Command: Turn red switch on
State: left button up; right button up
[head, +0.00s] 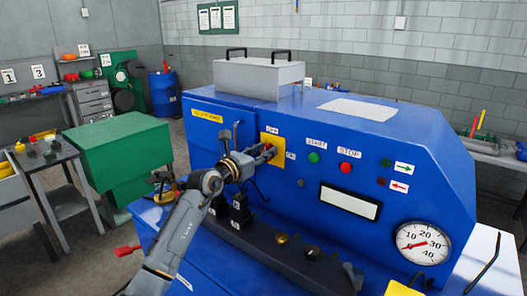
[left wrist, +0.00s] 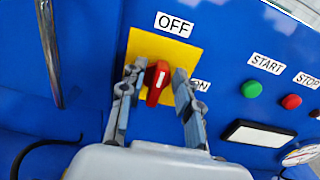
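The red switch (left wrist: 154,92) is a knob on a yellow plate (left wrist: 150,45) on the blue machine's sloped panel. In the left wrist view its white mark points up, roughly toward the OFF label (left wrist: 174,24). The ON label (left wrist: 200,84) is to the right, partly hidden by a finger. My left gripper (left wrist: 160,76) is open, with one finger on each side of the knob; I cannot tell whether they touch it. In the head view my left gripper (head: 262,155) is at the yellow plate (head: 272,140) and mostly hides the switch. My right gripper is not in view.
The blue machine (head: 360,140) also carries a green START button (head: 314,157), a red STOP button (head: 346,168), a display (head: 350,201) and a gauge (head: 423,243). A dark ledge (head: 262,243) with small knobs runs below. A green cabinet (head: 115,140) stands at left.

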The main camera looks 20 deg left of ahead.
pick_arm(q)
grip_shut()
jog(key=shift+s+d+f+m+b, duration=0.1)
jog(key=shift+d+f+m+b, duration=0.15)
jog(key=shift+m+b, duration=2.75)
jog(key=shift+s+d+f+m+b, duration=0.15)
jog(key=shift+f+m+b, duration=0.15)
jog(key=shift+m+b, duration=2.75)
jog(key=shift+d+f+m+b, duration=0.2)
jog(key=shift+f+m+b, duration=0.05)
jog(key=shift+m+b, duration=2.75)
jog(key=shift+o, duration=1.3)
grip_release()
